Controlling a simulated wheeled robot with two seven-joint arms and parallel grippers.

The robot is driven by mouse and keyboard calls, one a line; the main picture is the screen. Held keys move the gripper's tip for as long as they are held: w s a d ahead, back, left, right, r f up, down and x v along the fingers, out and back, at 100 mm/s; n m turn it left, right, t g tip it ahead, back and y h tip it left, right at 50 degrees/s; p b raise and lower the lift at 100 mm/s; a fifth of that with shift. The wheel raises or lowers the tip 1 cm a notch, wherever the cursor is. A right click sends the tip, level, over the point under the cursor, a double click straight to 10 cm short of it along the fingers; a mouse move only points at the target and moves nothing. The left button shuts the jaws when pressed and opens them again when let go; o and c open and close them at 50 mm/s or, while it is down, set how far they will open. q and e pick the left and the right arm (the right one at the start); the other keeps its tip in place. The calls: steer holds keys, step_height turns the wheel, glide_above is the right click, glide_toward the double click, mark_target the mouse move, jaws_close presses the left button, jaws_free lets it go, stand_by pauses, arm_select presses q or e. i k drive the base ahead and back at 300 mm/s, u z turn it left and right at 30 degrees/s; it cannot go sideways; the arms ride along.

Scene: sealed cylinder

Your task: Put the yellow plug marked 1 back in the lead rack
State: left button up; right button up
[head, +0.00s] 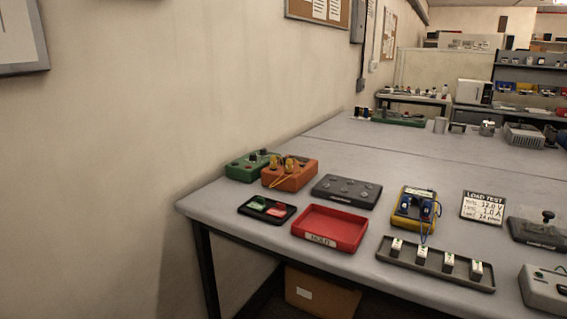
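Yellow plugs with a yellow lead (290,166) stand in the orange box (288,179) at the left of the bench. A mark 1 on a plug is too small to read. I cannot tell for sure which thing is the lead rack. The green box (243,168) with dark parts on top stands just left of the orange box. A dark grey box (346,191) with several round knobs or sockets stands to the right of the orange box. Neither of my grippers shows in the head view.
A small black tray (267,210) with green and red pieces and an empty red tray (329,229) lie in front. A yellow meter (413,207) with blue leads, a long rack (434,268) of small white blocks and a LOAD TEST card (482,207) are right. The wall borders the left.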

mark_target(273, 161)
steer(key=z, duration=0.55)
steer(key=k, duration=1.25)
steer(key=u, duration=0.4)
steer(key=i, duration=0.7)
steer(key=u, duration=0.5)
steer(key=i, duration=1)
steer(key=z, duration=0.55)
